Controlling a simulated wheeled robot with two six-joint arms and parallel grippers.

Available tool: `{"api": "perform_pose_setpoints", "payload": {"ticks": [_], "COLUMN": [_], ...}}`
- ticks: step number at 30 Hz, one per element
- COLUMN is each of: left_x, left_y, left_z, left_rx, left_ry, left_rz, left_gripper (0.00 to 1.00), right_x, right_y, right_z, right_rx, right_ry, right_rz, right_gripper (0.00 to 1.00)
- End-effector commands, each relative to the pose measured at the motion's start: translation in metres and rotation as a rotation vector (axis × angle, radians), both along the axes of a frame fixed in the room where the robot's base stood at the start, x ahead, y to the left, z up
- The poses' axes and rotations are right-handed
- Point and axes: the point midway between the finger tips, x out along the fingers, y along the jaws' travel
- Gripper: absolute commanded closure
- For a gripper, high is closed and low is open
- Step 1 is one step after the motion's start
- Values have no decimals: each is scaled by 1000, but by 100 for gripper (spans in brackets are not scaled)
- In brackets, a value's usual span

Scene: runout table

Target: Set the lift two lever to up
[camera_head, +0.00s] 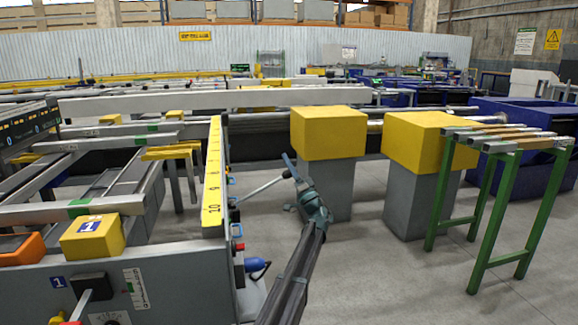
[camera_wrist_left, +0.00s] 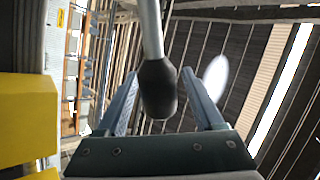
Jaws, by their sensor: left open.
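A pale metal lever (camera_head: 262,187) sticks out from the right side of the grey machine and slants up towards my left gripper (camera_head: 288,164). I take it for the lift two lever, but no label on it is readable. In the left wrist view, its rod (camera_wrist_left: 151,28) ends in a black knob (camera_wrist_left: 158,88) between the two fingers of my left gripper (camera_wrist_left: 158,78). The fingers are open, with gaps visible on both sides of the knob. In the head view my gripper hides the knob. My right gripper is not in view.
The grey machine with a yellow scale strip (camera_head: 213,175) stands left of my arm. A blue plug (camera_head: 257,264) juts from its side. Yellow blocks on grey pedestals (camera_head: 327,133) and a green-legged stand (camera_head: 496,215) are at right. Floor between is clear.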

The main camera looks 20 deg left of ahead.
Motion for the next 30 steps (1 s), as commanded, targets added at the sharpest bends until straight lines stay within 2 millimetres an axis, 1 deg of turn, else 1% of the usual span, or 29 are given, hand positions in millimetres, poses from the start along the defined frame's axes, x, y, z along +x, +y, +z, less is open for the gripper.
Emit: {"api": "perform_pose_setpoints", "payload": {"ticks": [5,12,18,24,30], "left_x": [-7,-30,-47,-57,-60], "left_y": [-9,-41,-67,-83,-89], "left_z": [-13,-48,-72,-85,-88], "left_rx": [0,-1,-1,0,0], "left_ry": [1,0,0,0,-1], "left_rz": [0,-2,-2,-2,-1], "left_gripper": [31,31,31,31,31], "right_x": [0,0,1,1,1], "right_y": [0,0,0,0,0], "right_z": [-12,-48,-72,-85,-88], "right_rx": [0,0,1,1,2], "right_ry": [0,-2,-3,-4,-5], "right_rz": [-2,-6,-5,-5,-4], "right_gripper": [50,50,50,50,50]}}
